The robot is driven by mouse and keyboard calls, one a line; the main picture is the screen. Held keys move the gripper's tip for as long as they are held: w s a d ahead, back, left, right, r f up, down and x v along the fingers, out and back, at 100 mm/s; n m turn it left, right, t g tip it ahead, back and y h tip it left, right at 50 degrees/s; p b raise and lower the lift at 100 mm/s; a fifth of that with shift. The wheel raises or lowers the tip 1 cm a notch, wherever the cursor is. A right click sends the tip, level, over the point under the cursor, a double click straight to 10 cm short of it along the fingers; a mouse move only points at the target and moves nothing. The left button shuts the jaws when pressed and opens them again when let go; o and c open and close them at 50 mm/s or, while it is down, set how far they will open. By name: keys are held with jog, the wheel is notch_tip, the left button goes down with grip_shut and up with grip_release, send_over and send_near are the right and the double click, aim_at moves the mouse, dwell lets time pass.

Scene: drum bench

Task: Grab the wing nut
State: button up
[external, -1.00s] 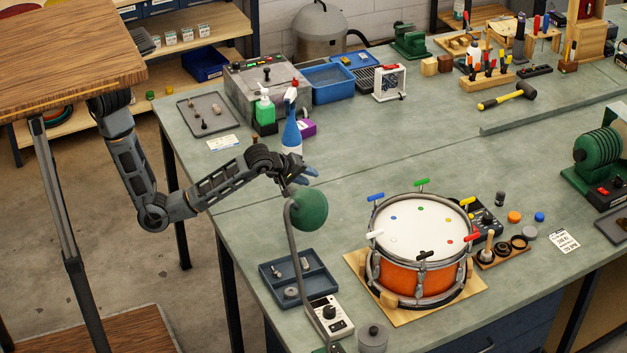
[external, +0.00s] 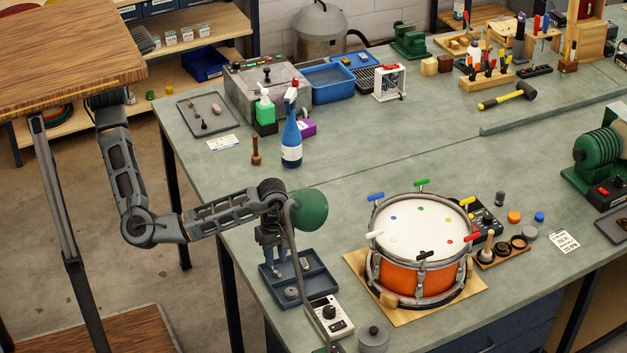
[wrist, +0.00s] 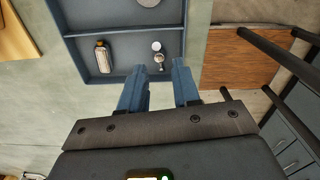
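My gripper (external: 276,260) points down over the back left part of a blue divided tray (external: 322,284). In the wrist view my gripper (wrist: 161,68) is open, with nothing between its two blue fingers. Small shiny metal pieces lie in the tray just beyond the fingertips, between their lines. The one nearest the fingers looks like the wing nut (wrist: 160,62), though it is too small to be sure. A small round piece (wrist: 156,46) lies beside it. In the external view my fingers hide this spot.
A small cylindrical part (wrist: 103,58) lies in the same compartment. A round metal part (external: 291,292) lies in the front compartment. A green lamp (external: 309,209) stands close to my wrist. A control box (external: 329,316) stands by the tray, and an orange drum (external: 420,279) is to the right.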

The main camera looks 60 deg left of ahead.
aim_at(277, 270)
jog(key=shift+w+a+f+p, duration=0.15)
jog(key=shift+f+p, duration=0.15)
jog(key=shift+f, duration=1.2)
jog(key=shift+s+a+f+p, duration=0.1)
jog(key=shift+f+p, duration=0.15)
jog(key=shift+f, duration=1.25)
grip_shut()
